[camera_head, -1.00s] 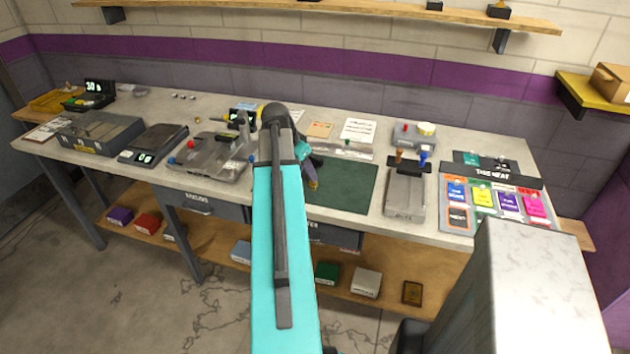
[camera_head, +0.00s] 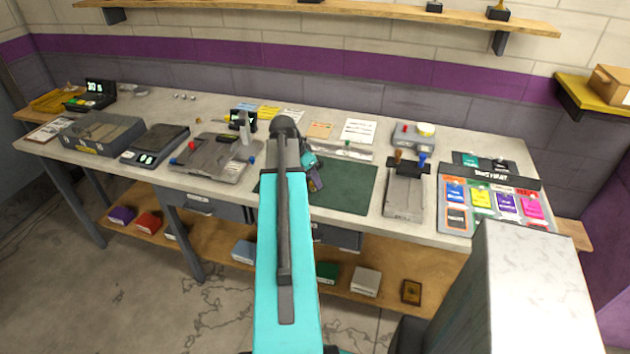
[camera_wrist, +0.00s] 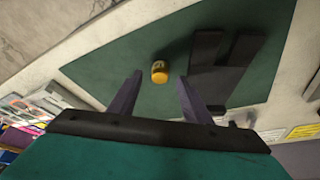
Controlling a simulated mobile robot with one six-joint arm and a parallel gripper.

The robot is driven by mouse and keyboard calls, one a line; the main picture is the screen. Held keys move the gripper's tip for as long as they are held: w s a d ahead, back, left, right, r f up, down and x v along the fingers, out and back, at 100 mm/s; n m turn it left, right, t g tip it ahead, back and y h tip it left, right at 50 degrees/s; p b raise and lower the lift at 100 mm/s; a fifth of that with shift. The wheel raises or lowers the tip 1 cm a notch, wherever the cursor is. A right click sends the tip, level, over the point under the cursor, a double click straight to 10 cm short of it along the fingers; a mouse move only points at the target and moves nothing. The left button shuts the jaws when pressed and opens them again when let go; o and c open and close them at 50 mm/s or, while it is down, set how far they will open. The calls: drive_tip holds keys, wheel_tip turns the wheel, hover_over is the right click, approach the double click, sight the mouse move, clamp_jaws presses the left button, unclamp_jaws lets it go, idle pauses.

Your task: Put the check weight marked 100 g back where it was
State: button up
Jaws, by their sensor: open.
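A small brass-yellow cylinder (camera_wrist: 159,73), which looks like a check weight, stands on the green mat (camera_head: 350,187). Its marking is too small to read. In the wrist view, my gripper (camera_wrist: 160,86) is open, with the cylinder seen between and just beyond its two fingertips. I cannot tell the height gap between them. In the head view, my gripper (camera_head: 316,181) is over the left part of the mat, and my arm hides the cylinder. Several small silvery pieces (camera_head: 184,97) sit at the back left of the bench; I cannot tell what they are.
A flat scale (camera_head: 155,145) and a grey tray (camera_head: 100,133) stand on the left. A grey fixture (camera_head: 215,155) with red and blue knobs is left of my arm. A lever device (camera_head: 405,190) and a board of coloured cards (camera_head: 495,205) are on the right. The mat's right part is clear.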

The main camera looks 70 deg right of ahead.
drive_tip(key=shift+x, duration=1.05)
clamp_jaws()
